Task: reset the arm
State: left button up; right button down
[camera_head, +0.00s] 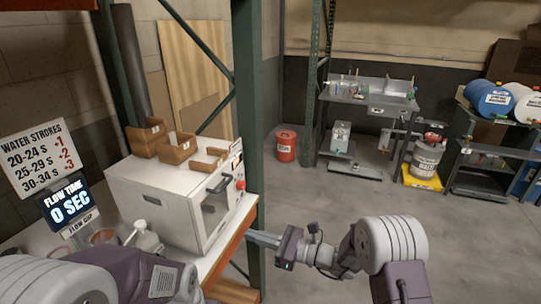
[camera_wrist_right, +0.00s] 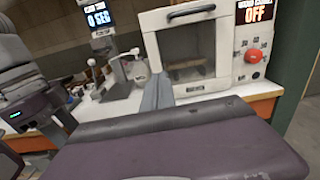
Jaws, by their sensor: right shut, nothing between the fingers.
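My right gripper (camera_head: 262,238) comes in from the right in the head view, beside the front edge of the bench under the white oven. Its fingers are together and empty. In the right wrist view the closed grey fingers (camera_wrist_right: 156,93) point toward the oven front, apart from any grasped object. My left arm (camera_head: 100,280) fills the lower left of the head view, with its gripper hidden there. A dark part of my left arm (camera_wrist_right: 30,110) shows at the left edge of the right wrist view; its finger state is unclear.
The white oven (camera_head: 175,200) has wooden trays (camera_head: 178,149) on top. A flow cup stand with a "0 SEC" display (camera_head: 68,203) is left of it. A green rack post (camera_head: 262,120) rises near my right gripper. The floor (camera_head: 330,200) on the right is open.

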jog(key=s+r+n+g, duration=0.2)
jog(key=s+r+n, duration=0.15)
jog(key=r, duration=0.25)
jog(key=s+d+f+n+g+h, duration=0.3)
jog(key=s+d+f+n+h, duration=0.1)
jog(key=s, duration=0.4)
jog(key=s+d+f+n+g+h, duration=0.25)
jog(key=s+d+f+h, duration=0.2)
jog(key=s, duration=0.35)
jog(key=d+f+n+t+h, duration=0.1)
jog(key=d+f+n+h, duration=0.1)
jog(key=d, duration=0.3)
jog(key=s+d+f+n+t+h, duration=0.1)
jog(key=d+f+n+h, duration=0.2)
jog(key=d+n, duration=0.2)
jog(key=d+f+n+t+h, duration=0.1)
jog(key=d+f+n+h, duration=0.2)
jog(key=d, duration=0.3)
jog(key=shift+s+d+n+h, duration=0.15)
jog(key=shift+d+n+h, duration=0.2)
jog(key=shift+n, duration=0.25)
